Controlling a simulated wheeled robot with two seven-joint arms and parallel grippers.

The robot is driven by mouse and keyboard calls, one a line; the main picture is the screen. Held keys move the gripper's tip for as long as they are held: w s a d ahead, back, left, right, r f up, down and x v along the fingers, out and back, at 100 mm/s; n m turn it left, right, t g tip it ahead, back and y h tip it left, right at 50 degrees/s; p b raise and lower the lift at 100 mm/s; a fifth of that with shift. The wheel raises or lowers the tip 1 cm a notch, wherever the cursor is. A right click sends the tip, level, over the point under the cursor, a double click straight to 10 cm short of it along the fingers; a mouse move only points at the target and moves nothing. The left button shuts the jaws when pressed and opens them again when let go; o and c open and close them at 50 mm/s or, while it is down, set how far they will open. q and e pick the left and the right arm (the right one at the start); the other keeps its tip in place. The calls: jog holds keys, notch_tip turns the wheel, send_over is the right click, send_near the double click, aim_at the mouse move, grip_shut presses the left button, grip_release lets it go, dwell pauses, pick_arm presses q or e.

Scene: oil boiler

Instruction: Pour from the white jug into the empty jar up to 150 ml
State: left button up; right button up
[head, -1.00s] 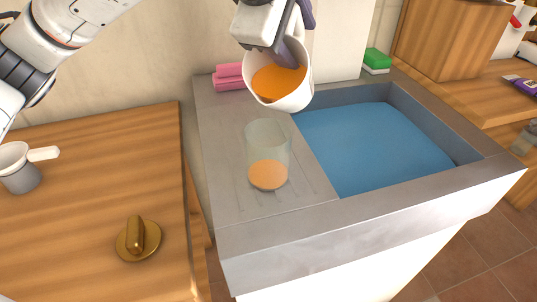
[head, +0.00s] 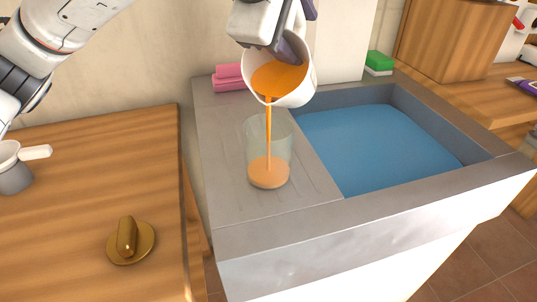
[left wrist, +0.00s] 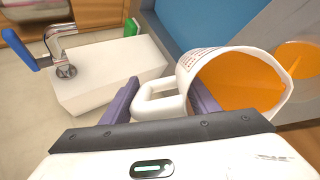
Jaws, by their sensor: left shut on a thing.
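The white jug (head: 297,92) holds orange liquid and is tilted above the jar in the head view. A thin orange stream runs from its lip into the clear jar (head: 281,135). The jar stands upright on the sink's drainboard with a shallow layer of orange liquid at its bottom. My left gripper (head: 290,45) is shut on the jug's handle; in the left wrist view its purple fingers (left wrist: 165,105) are on either side of the handle of the jug (left wrist: 235,75). Level marks on the jar cannot be read. My right gripper is not in view.
The sink basin (head: 375,145) with blue inside lies right of the jar. Pink cloths (head: 229,78) and a green sponge (head: 379,61) lie at the back. A wooden counter (head: 80,225) on the left bears a brass lid-like piece (head: 130,241) and a small pot (head: 14,172).

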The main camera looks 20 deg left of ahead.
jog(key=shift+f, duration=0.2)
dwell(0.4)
pick_arm(q)
jog(key=shift+b, duration=0.55)
jog(key=shift+s+r+t+b, duration=0.2)
jog(key=shift+t+b, duration=0.1)
jog(key=shift+b, duration=0.2)
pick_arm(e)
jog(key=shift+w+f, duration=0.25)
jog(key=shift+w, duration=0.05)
pick_arm(q)
jog(key=shift+r, duration=0.15)
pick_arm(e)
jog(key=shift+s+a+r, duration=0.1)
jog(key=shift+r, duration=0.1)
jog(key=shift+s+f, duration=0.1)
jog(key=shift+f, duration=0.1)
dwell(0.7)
